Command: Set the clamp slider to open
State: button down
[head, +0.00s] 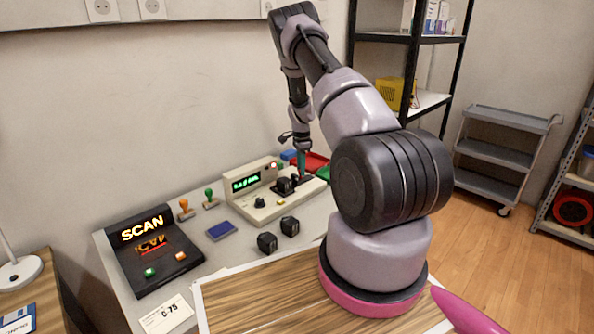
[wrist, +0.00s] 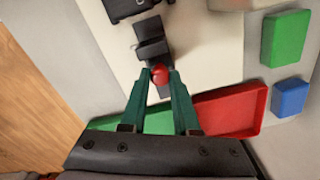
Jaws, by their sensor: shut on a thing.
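The beige device (head: 282,208) with a lit green display stands on the grey bench in the head view. Its pale top panel (wrist: 205,50) shows in the wrist view. A black clamp slider (wrist: 151,38) with a red knob (wrist: 160,75) sits on that panel. My gripper (wrist: 160,80) has its two green fingers shut on the red knob, one on each side. In the head view my gripper (head: 301,165) points down at the right part of the device. The slider's position along its track cannot be told.
A red tray (wrist: 232,112), a green block (wrist: 284,38) and a blue block (wrist: 291,98) lie close by. Two black cubes (head: 267,242) stand in front of the device. A black SCAN unit (head: 152,250) and two stamps (head: 185,208) are to the left.

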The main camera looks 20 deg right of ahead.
jog(key=c, duration=0.7)
grip_release()
jog(key=shift+w+d, duration=0.1)
jog(key=shift+d, duration=0.15)
jog(key=shift+o, duration=0.2)
notch_tip(320, 180, up, 11)
jog(key=s+a+r+n+t+y, duration=0.15)
jog(key=s+a+r, duration=0.3)
jog(key=r, duration=0.55)
jog(key=s+a+r+n+t, duration=0.1)
jog(key=s+a+r+n, duration=0.3)
jog(key=r, duration=0.5)
jog(key=s+a+r+n+t, duration=0.1)
jog(key=s+a+r, duration=0.35)
jog(key=r, duration=0.55)
jog(key=s+a+r+n+t, duration=0.1)
jog(key=s+a+r+n, duration=0.1)
jog(key=s, duration=0.6)
jog(key=s+a+r+n+t, duration=0.1)
jog(key=s+a+r+n, duration=0.1)
jog(key=s, duration=0.6)
jog(key=s+a+r+n+t, duration=0.1)
jog(key=s+a+n, duration=0.3)
jog(key=s, duration=0.5)
jog(key=shift+r+t, duration=0.35)
jog(key=shift+r, duration=0.4)
